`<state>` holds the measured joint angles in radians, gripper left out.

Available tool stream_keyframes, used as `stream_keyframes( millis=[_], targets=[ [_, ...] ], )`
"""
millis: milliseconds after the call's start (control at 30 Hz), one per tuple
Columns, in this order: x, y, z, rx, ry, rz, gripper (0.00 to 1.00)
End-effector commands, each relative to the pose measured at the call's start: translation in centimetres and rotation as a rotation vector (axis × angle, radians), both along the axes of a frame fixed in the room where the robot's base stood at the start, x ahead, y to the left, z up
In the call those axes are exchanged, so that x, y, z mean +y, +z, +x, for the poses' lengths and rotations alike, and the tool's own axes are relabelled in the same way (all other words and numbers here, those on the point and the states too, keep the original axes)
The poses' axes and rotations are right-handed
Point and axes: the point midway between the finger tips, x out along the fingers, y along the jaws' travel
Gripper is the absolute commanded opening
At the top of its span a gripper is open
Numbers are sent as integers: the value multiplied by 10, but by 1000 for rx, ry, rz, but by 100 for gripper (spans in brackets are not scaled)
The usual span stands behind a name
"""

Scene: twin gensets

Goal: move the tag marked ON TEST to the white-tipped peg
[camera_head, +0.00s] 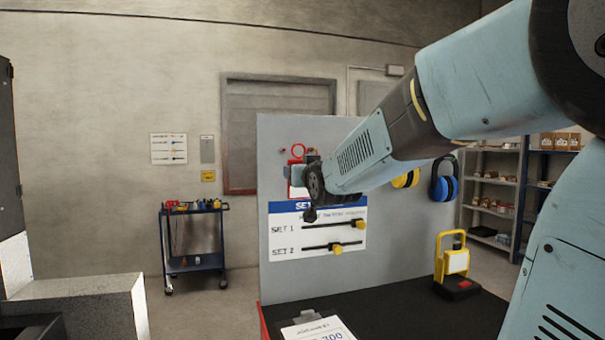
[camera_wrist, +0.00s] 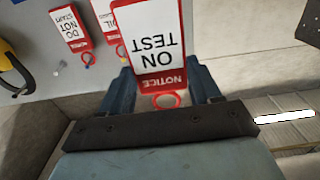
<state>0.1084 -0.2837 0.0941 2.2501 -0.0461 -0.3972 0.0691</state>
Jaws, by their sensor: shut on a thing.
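The ON TEST tag (camera_wrist: 158,45), white with a red border and a red NOTICE band, appears upside down in the wrist view. My gripper (camera_wrist: 162,84) is shut on it near its red ring end. In the head view my gripper (camera_head: 303,175) is in front of the grey board, and a red-edged tag with a red ring (camera_head: 298,151) shows beside it, partly hidden. In the wrist view a small bare pale peg (camera_wrist: 60,69) stands on the board beside the hanging tags. I cannot tell for sure whether its tip is white.
A DO NOT START tag (camera_wrist: 70,28) and a partly hidden second tag (camera_wrist: 108,14) hang on the grey board (camera_head: 410,235). A SET chart (camera_head: 285,250), yellow ear defenders (camera_head: 405,179) and blue ones (camera_head: 445,184) are on it.

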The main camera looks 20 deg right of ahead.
Motion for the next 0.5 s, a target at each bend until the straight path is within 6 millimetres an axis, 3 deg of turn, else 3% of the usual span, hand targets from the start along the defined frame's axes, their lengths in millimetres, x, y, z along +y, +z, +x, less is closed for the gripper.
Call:
stream_keyframes(
  millis=[500],
  targets=[
    [0, 11, 0, -1, 0, 0, 33]
  ],
)
